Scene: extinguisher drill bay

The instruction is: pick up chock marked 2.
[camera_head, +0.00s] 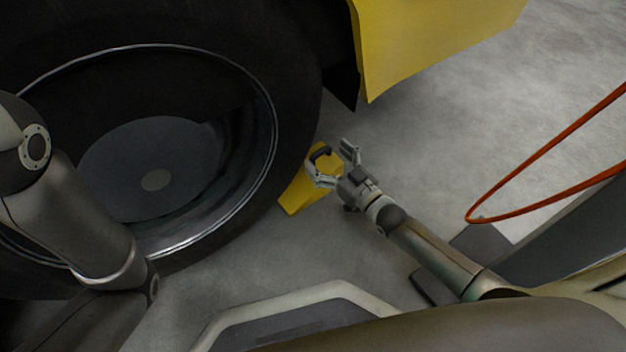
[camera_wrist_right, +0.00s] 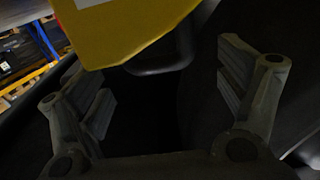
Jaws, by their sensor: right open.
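A yellow wheel chock (camera_head: 297,194) with a dark handle (camera_head: 320,154) sits on the floor against the big black tyre. No number can be read on it. My right gripper (camera_head: 334,163) is open at the chock's right side, close to the handle. In the right wrist view the yellow chock (camera_wrist_right: 125,28) fills the top, and its dark handle (camera_wrist_right: 165,65) shows beyond and between the open fingers (camera_wrist_right: 170,85). I cannot tell whether the fingers touch it. My left arm comes in from the left, but its gripper is out of view.
The large wheel (camera_head: 155,180) fills the left. A yellow vehicle panel (camera_head: 420,40) hangs above the chock. An orange hose (camera_head: 540,155) loops at the right. Bare grey floor (camera_head: 420,140) lies right of the chock. Shelving (camera_wrist_right: 25,55) shows in the wrist view.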

